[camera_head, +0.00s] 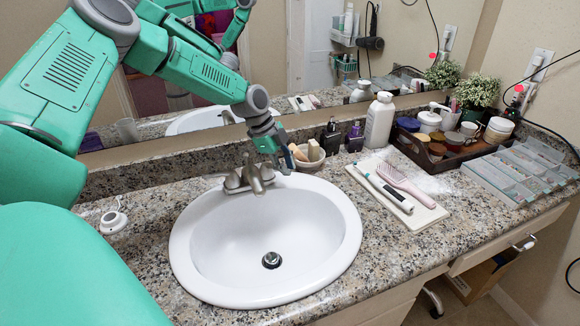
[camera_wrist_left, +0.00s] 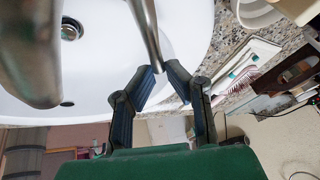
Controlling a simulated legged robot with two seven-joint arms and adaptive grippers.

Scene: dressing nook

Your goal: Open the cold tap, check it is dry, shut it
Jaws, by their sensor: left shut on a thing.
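The brushed-metal faucet (camera_head: 250,178) stands at the back rim of the white oval sink (camera_head: 215,235), with a lever on each side. My left gripper (camera_head: 279,165) reaches down from behind and is at the right-hand lever. In the left wrist view, my left gripper (camera_wrist_left: 163,78) has its two dark fingers closed on the end of a slim metal lever (camera_wrist_left: 149,28). A larger blurred metal part of the faucet (camera_wrist_left: 28,50) fills the left. The basin is empty around the drain (camera_head: 271,260), and no running water shows. My right gripper is out of view.
Close right of the faucet are a soap bowl (camera_head: 308,162), dark bottles (camera_head: 331,138) and a white bottle (camera_head: 379,120). A white board (camera_head: 425,214) holds a hairbrush and another tool. A mirror (camera_head: 290,60) stands behind.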

